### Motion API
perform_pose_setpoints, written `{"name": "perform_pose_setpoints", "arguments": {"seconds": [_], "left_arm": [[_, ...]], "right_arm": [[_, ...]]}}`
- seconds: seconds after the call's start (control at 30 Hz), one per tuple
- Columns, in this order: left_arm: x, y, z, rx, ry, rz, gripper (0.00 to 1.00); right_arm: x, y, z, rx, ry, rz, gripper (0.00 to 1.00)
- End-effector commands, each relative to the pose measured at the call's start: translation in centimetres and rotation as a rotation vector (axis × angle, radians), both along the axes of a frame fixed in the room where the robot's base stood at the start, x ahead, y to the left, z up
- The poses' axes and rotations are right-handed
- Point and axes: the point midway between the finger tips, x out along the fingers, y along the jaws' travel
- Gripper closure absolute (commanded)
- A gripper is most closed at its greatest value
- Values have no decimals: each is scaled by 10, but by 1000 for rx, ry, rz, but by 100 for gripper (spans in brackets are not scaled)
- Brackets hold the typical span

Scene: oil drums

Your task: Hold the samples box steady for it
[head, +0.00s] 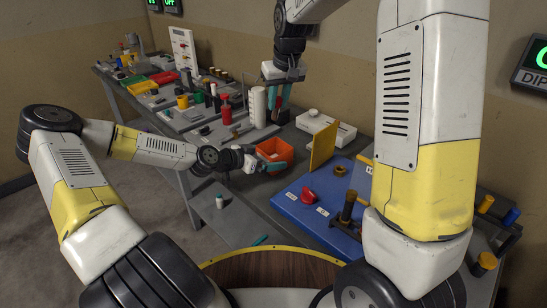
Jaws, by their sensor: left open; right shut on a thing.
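A small orange open box (278,147) stands on the grey bench near the middle of the head view. It may be the samples box; I cannot read a label on it. My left gripper (277,166) is at its near side, low over the bench, with its teal fingers open. I cannot tell whether they touch the box. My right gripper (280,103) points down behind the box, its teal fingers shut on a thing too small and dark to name.
A white box (326,129) is behind, right of the orange box. A yellow panel (323,146) stands by a blue board (320,207) with a red part (308,196). White (258,106) and red (227,113) cylinders crowd the left. A small bottle (219,201) stands at the near left.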

Motion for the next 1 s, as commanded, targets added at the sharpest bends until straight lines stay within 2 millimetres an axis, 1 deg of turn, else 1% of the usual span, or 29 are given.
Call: {"name": "perform_pose_setpoints", "arguments": {"seconds": [0.03,0.2,0.33,0.57,0.6,0.67,0.8,0.87,1.0], "left_arm": [[4,-6,-3,-1,2,-2,0],[14,-17,-10,-1,1,-1,0],[17,-21,-11,-1,1,0,0],[17,-21,-12,0,1,0,0],[17,-21,-12,0,1,0,4],[17,-21,-12,0,1,0,16],[17,-21,-12,0,1,0,43],[17,-21,-12,0,1,0,54],[17,-21,-11,0,1,0,54]], "right_arm": [[0,0,0,0,0,0,100],[0,0,0,0,0,0,100],[0,0,0,0,0,0,100],[0,0,0,0,0,0,100],[0,0,0,0,0,0,100],[0,0,0,0,0,0,100],[0,0,0,0,0,0,100],[0,0,0,0,0,0,100],[0,0,-3,0,1,0,100]]}}
